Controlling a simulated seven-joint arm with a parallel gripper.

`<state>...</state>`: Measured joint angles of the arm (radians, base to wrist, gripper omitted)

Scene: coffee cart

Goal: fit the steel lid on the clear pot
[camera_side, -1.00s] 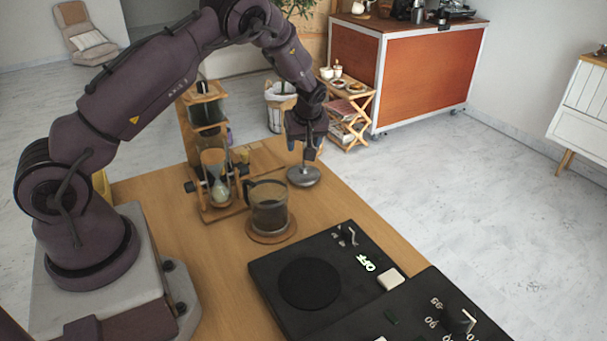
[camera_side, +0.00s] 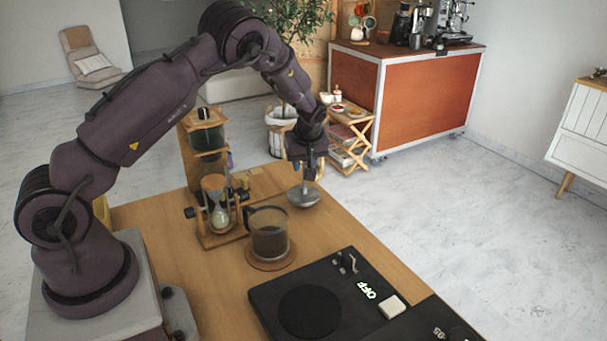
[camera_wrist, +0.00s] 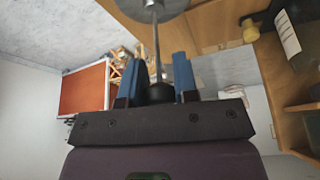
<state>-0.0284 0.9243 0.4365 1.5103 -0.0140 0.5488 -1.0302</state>
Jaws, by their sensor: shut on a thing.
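The clear pot (camera_side: 270,238), with dark liquid inside and a dark handle on its left, stands on a round wooden coaster (camera_side: 271,264) on the table. Its top is open. The steel lid (camera_side: 303,197) hangs from my gripper (camera_side: 306,168), behind and to the right of the pot and apart from it. My gripper is shut on the lid's stem. In the wrist view, the two blue fingers (camera_wrist: 158,85) sit either side of the stem's dark knob, and part of the lid's disc (camera_wrist: 150,6) shows at the top edge.
A black hot plate (camera_side: 308,310) with a display reading OFF lies in front. A dark glass brewer (camera_side: 207,138) stands behind the hourglass. Bare table lies right of the pot.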

